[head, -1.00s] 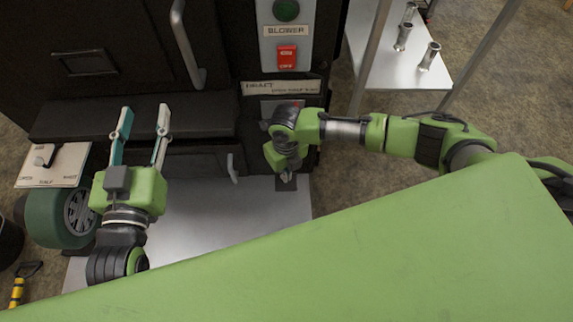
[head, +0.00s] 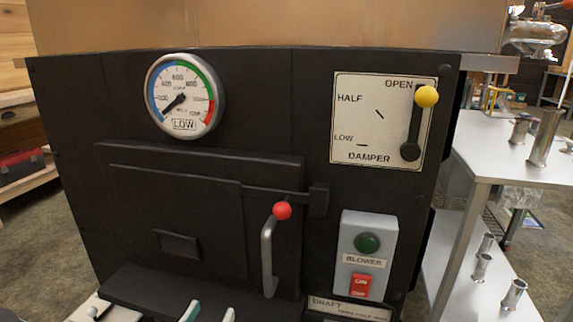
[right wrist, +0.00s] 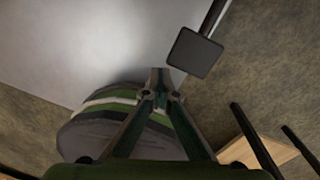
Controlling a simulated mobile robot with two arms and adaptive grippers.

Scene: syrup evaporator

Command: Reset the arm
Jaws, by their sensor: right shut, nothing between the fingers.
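My left gripper (head: 209,312) shows only as two pale fingertips at the bottom edge of the head view. The tips are apart, with nothing seen between them; the rest of that arm is out of view. My right gripper (right wrist: 160,82) shows in the right wrist view, its two dark fingers meeting at the tips with nothing held. It points down over a light metal floor plate (right wrist: 110,35). A dark square pad (right wrist: 195,52) on a rod is just right of its tips. The right arm does not show in the head view.
The black evaporator front (head: 270,95) fills the head view, with a gauge (head: 183,98) at LOW, a red-knobbed door handle (head: 268,255), a damper lever (head: 416,125) with its yellow knob up at OPEN, and a blower switch box (head: 368,255). A metal table (head: 520,155) stands right.

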